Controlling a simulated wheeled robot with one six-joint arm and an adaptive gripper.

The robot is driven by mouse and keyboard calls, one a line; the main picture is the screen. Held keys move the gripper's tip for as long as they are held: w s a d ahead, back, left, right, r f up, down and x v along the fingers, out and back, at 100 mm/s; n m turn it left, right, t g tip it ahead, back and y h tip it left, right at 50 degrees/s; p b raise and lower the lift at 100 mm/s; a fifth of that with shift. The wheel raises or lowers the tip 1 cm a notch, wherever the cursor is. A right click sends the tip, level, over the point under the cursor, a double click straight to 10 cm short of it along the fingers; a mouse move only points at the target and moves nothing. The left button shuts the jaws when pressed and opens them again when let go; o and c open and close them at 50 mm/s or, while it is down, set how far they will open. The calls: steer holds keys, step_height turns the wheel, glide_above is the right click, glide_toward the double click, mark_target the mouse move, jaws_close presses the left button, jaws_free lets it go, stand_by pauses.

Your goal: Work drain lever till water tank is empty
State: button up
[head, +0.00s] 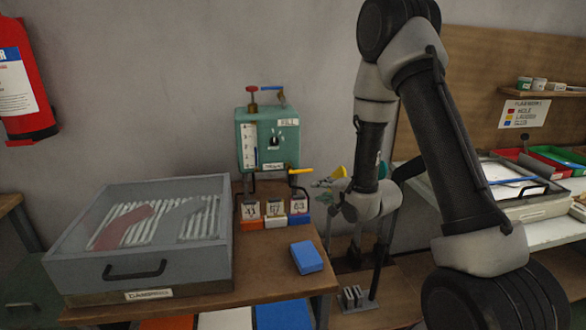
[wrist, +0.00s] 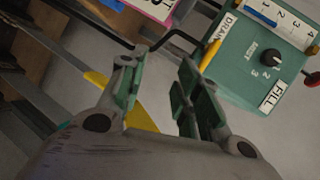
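The teal water tank (head: 270,140) is mounted at the wall, with a white scale (head: 249,147) on its left side. A short blue strip shows at the scale's low end. The yellow drain lever (head: 300,171) sticks out to the right at the tank's lower right, by the DRAIN label. In the wrist view, a yellow bar by that label (wrist: 208,55) looks like this lever. My gripper (head: 321,184) is just right of and slightly below the lever. In the wrist view its fingers (wrist: 158,68) are apart, with nothing between them; the lever is beyond the right finger.
Numbered boxes (head: 275,210) stand under the tank. A blue block (head: 307,257) lies on the wooden table. A yellow piece (wrist: 142,117) shows behind my fingers.

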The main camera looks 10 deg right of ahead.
mark_target(308, 171)
steer(key=w+a+r+m, duration=0.1)
steer(key=w, duration=0.1)
steer(key=w+a+r+t, duration=0.1)
steer(key=w, duration=0.2)
steer(key=w+a+r+m+t+y, duration=0.1)
steer(key=w, duration=0.2)
steer(key=shift+w+a+m, duration=0.15)
steer(key=shift+a+m, duration=0.15)
steer(key=shift+a, duration=0.05)
steer(key=shift+c, duration=0.2)
jaws_close()
